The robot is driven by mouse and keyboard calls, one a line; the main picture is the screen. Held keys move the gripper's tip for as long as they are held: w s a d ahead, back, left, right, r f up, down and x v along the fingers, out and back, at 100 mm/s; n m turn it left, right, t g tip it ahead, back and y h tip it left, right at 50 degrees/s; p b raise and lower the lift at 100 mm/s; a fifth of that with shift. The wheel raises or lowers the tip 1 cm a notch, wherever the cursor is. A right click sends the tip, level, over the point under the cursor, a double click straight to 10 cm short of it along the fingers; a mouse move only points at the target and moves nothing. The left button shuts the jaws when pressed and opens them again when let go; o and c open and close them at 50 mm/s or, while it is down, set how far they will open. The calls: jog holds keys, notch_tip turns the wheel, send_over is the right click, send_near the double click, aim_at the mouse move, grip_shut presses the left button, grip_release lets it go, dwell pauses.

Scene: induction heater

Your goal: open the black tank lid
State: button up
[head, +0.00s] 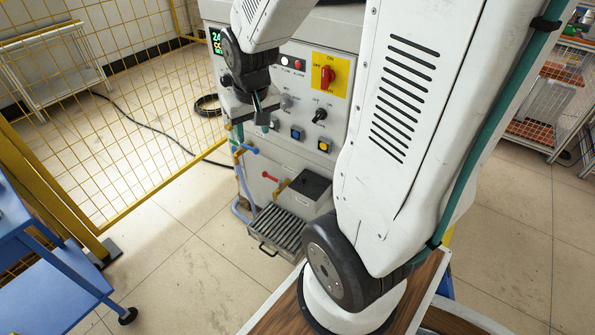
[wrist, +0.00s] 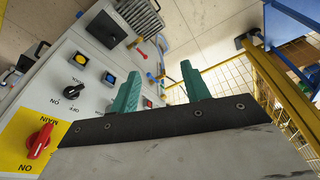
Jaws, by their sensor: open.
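The black tank lid (head: 311,183) lies flat on a small light grey tank low on the front of the heater cabinet. It also shows in the wrist view (wrist: 104,28), at the upper left, as a dark square. My gripper (head: 262,118) is above and to the left of the lid in the head view, in front of the control panel. In the wrist view its two teal fingers (wrist: 158,80) are spread apart with nothing between them. The gripper is clear of the lid.
The panel carries a red main switch (head: 327,77) on a yellow plate, plus knobs and buttons. Coloured valve handles (head: 270,176) and a slatted grey tray (head: 278,233) are beside the tank. A yellow mesh fence (head: 120,110) and blue cart (head: 50,270) stand left; floor between is open.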

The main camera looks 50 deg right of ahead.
jog(key=w+d+f+m, duration=0.1)
jog(key=w+d+f, duration=0.2)
jog(key=d+f, duration=0.45)
jog(key=m+h, duration=0.2)
jog(key=m, duration=0.1)
send_near(304, 177)
jog(key=f, duration=0.2)
jog(key=shift+t, duration=0.4)
jog(key=x, duration=0.6)
jog(key=shift+d+f, duration=0.15)
jog(key=shift+d, duration=0.2)
grip_shut()
